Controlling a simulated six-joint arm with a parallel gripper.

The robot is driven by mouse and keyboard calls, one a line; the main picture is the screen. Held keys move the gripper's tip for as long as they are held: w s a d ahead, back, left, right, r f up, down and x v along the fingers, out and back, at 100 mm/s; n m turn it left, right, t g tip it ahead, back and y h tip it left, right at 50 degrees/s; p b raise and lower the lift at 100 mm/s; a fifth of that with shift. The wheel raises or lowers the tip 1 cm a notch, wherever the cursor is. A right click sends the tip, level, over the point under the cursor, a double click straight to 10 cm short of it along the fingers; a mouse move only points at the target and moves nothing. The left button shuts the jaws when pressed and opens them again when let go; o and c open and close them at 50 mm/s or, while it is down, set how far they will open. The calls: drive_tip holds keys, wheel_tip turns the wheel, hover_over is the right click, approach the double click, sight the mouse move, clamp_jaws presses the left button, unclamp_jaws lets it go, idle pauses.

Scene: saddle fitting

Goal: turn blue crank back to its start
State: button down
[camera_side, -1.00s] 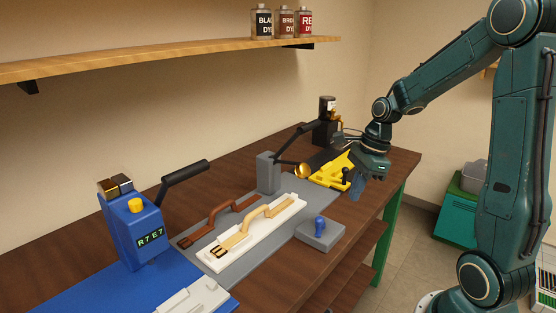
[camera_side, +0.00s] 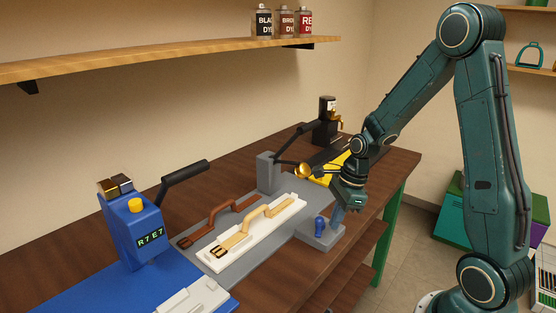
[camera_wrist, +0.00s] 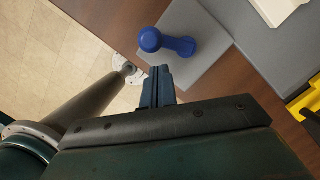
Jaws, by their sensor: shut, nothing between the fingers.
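The blue crank (camera_side: 320,226) stands on a grey block (camera_side: 312,240) near the front edge of the bench. In the wrist view, the crank (camera_wrist: 168,43) shows a round knob at the left end of a short blue arm that reaches right over the grey plate (camera_wrist: 205,65). My gripper (camera_side: 338,219) is shut and empty, low beside the crank on its right in the side view. In the wrist view, the shut fingers (camera_wrist: 158,72) lie just below the knob; I cannot tell whether they touch it.
A white board (camera_side: 240,245) with a tan strap lies left of the crank on a grey mat. A brown strap (camera_side: 215,222) lies behind it. A yellow fixture (camera_side: 325,177) stands behind my gripper. The blue press (camera_side: 138,228) stands far left.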

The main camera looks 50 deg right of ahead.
drive_tip(key=shift+w+a+r, duration=0.4)
drive_tip(key=shift+w+a, duration=0.05)
drive_tip(key=shift+a, duration=0.15)
drive_tip(key=shift+m, duration=0.3)
drive_tip(key=shift+w+a+m, duration=0.15)
drive_tip(key=shift+a+m, duration=0.2)
drive_tip(key=shift+m, duration=0.65)
drive_tip(key=shift+w+a, duration=0.4)
drive_tip(key=shift+s, duration=0.1)
drive_tip(key=shift+s+d+f, duration=0.45)
drive_tip(key=shift+s, duration=0.2)
drive_tip(key=shift+s+d+f, duration=0.25)
drive_tip(key=shift+s, duration=0.2)
drive_tip(key=shift+s+d+f, duration=0.2)
drive_tip(key=shift+s+f, duration=0.05)
drive_tip(key=shift+s, duration=0.15)
drive_tip(key=v, duration=1)
drive_tip(key=shift+s+a, duration=0.25)
drive_tip(key=shift+a, duration=0.15)
